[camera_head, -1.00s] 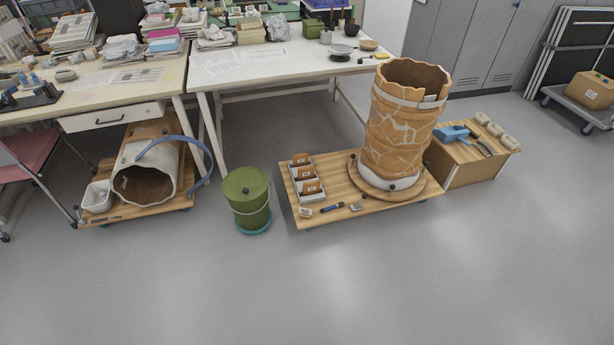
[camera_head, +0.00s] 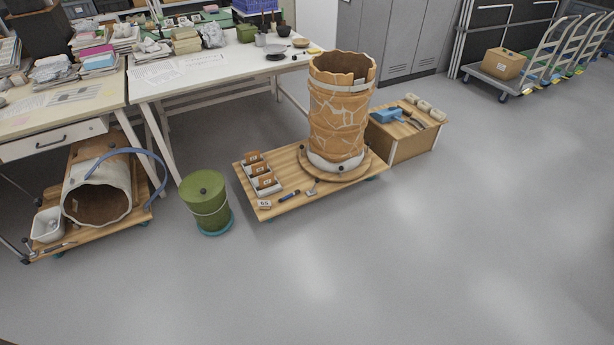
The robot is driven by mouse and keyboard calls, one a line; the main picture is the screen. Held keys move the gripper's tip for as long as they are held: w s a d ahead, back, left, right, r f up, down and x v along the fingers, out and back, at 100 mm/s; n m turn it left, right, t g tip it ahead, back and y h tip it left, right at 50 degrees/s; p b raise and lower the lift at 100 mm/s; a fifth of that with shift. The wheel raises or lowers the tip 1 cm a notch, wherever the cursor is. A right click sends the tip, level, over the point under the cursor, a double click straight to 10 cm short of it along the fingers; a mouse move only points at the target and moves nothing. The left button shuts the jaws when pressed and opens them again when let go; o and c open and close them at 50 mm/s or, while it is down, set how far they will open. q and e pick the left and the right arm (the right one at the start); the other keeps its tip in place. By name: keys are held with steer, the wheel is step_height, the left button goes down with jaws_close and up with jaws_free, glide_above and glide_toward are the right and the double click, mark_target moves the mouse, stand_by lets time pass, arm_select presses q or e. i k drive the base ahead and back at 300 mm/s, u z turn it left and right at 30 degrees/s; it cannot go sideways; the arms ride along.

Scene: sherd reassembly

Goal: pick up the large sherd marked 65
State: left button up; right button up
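Several orange-brown sherds (camera_head: 264,181) with white labels stand in a pale slotted rack on the left part of a low wooden dolly (camera_head: 285,207). Their label numbers are too small to read, so I cannot tell which one is marked 65. A small white card (camera_head: 264,204) with dark marking lies at the dolly's front left corner. A tall reassembled clay vessel (camera_head: 338,115) with white joins stands upright on a round wooden board on the same dolly. Neither of my grippers is in view.
A green lidded bucket (camera_head: 207,203) stands left of the dolly. A wooden box (camera_head: 402,142) with a blue tool is at its right. A large pipe-like vessel (camera_head: 97,190) lies on another dolly at left. The grey floor in front is clear.

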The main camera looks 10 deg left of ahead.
mark_target(258, 169)
steer(key=z, duration=0.3)
steer(key=i, duration=1.9)
steer(key=u, duration=1.45)
steer(key=i, duration=0.9)
steer(key=u, duration=1.4)
steer(key=i, duration=0.2)
